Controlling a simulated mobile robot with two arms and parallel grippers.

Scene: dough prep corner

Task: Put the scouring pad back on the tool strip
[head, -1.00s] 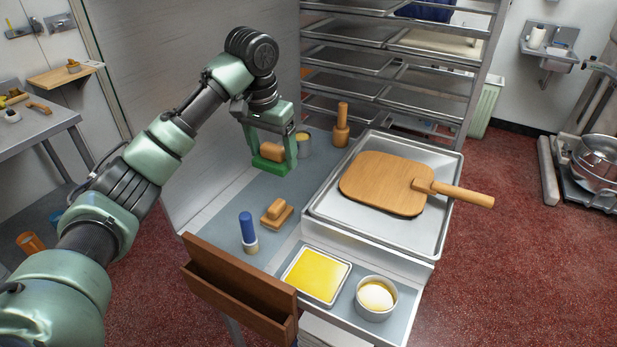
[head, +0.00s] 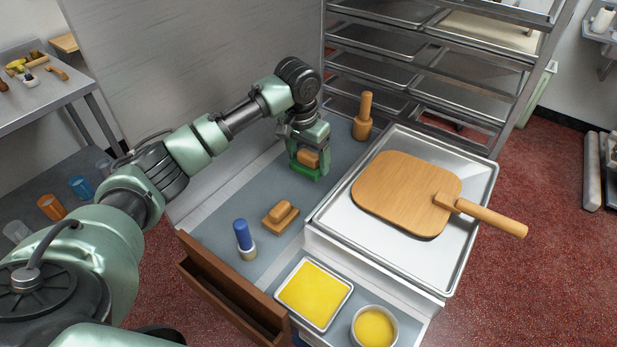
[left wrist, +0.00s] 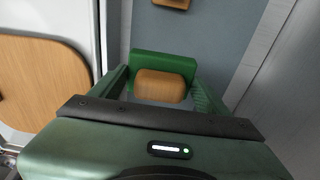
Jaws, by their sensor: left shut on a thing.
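The scouring pad is a green block with a wooden grip on top. In the head view the scouring pad (head: 304,173) is in my left gripper (head: 309,166), low over the blue-grey strip (head: 240,190), which I take for the tool strip. I cannot tell whether the pad touches the strip. In the left wrist view the scouring pad (left wrist: 163,63) shows with its wooden grip between the fingers of my left gripper (left wrist: 160,90), shut on it. My right gripper is out of view.
A blue-handled brush (head: 243,240) and a wooden tool (head: 281,217) stand nearer on the strip; a wooden pestle-like tool (head: 363,118) stands at its far end. A steel tray (head: 450,270) with a wooden peel (head: 408,190) lies right. A yellow-filled tray (head: 314,294) and bowl (head: 375,327) are in front.

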